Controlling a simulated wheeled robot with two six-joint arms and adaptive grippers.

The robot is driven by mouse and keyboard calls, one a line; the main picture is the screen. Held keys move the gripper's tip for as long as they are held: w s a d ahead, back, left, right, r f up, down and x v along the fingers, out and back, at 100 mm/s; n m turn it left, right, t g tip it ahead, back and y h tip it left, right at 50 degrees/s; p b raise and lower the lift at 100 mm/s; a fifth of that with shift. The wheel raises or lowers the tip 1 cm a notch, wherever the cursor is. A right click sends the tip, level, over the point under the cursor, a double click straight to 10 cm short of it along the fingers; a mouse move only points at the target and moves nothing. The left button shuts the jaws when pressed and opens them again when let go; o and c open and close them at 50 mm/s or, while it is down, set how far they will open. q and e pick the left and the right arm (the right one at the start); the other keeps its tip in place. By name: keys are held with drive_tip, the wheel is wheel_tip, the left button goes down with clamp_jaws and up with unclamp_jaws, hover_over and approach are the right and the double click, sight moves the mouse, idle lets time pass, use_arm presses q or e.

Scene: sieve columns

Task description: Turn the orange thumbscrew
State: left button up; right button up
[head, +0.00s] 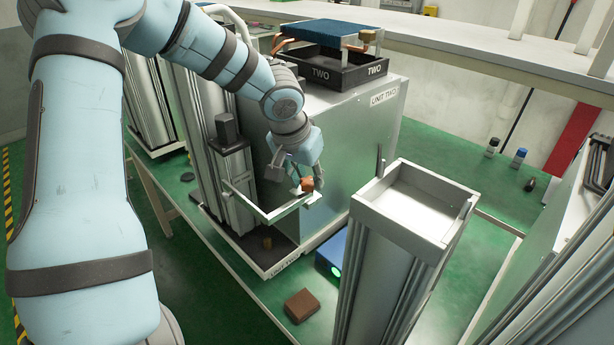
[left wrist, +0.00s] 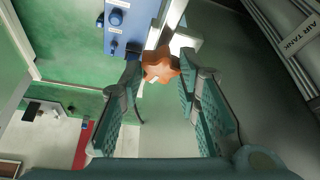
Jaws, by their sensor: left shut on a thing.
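The orange thumbscrew (head: 307,184) is at the corner of a white frame (head: 275,212) on the column of unit two. In the left wrist view the thumbscrew (left wrist: 160,66) is star-shaped and sits between my fingertips. My left gripper (head: 298,181) reaches down to it from above and is shut on it; the left wrist view shows its teal fingers (left wrist: 160,78) on either side of the knob. The screw's shaft is hidden. My right gripper is in neither view.
A black tray marked TWO (head: 335,72) stands on the grey cabinet (head: 355,125) beside the frame. A column with an open white tray (head: 415,205) stands in front at the right. A brown block (head: 301,305) and a blue box (head: 331,252) sit below on the green surface.

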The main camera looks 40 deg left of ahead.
use_arm(q)
drive_tip(key=o, duration=0.9)
drive_tip(key=v, duration=0.7)
drive_tip(key=shift+s+d+r, duration=0.1)
drive_tip(key=shift+s+r, duration=0.05)
drive_tip(key=shift+r, duration=0.05)
